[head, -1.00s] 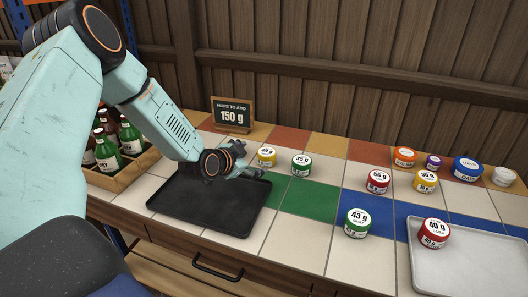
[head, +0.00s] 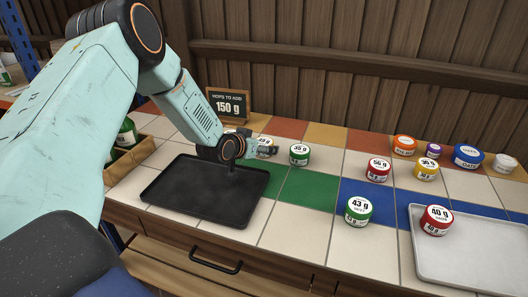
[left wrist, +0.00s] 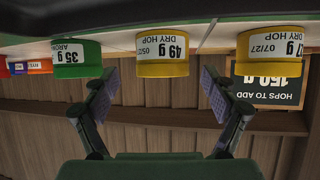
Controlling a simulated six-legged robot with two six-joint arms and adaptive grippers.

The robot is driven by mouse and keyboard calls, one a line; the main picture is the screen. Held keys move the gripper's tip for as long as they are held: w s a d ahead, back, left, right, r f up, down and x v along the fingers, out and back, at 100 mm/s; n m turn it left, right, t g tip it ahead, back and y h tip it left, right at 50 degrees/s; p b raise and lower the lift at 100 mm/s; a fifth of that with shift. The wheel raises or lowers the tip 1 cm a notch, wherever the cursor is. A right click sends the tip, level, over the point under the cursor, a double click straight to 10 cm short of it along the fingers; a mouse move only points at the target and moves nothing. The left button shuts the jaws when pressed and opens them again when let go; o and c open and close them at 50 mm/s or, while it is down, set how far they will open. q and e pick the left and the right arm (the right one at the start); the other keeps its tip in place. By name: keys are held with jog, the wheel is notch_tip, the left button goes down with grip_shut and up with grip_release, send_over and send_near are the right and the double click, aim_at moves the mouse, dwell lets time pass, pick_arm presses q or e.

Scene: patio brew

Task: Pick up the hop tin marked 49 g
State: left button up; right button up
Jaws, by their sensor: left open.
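The yellow hop tin marked 49 g (left wrist: 163,54) is centred in the left wrist view, which is upside down. My left gripper (left wrist: 160,86) is open, with one finger to each side of that tin's place in the picture. No finger visibly touches it; I cannot tell how much gap is left. In the head view my left gripper (head: 272,151) is in front of a yellow tin (head: 264,140) and hides much of it. My right gripper is not in view.
A green 35 g tin (left wrist: 78,51) and another yellow tin (left wrist: 268,52) flank the 49 g tin closely. A black tray (head: 190,197) lies below my left arm. More tins and a grey tray (head: 480,262) are to the right. A sign (head: 229,104) stands behind.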

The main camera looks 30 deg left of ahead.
pick_arm(q)
jog(key=shift+x, duration=1.05)
jog(key=shift+s+a+r, duration=0.1)
jog(key=shift+s, duration=0.1)
jog(key=shift+c, duration=1.4)
jog(key=shift+w, duration=0.1)
jog(key=c, duration=1)
jog(key=shift+o, duration=0.2)
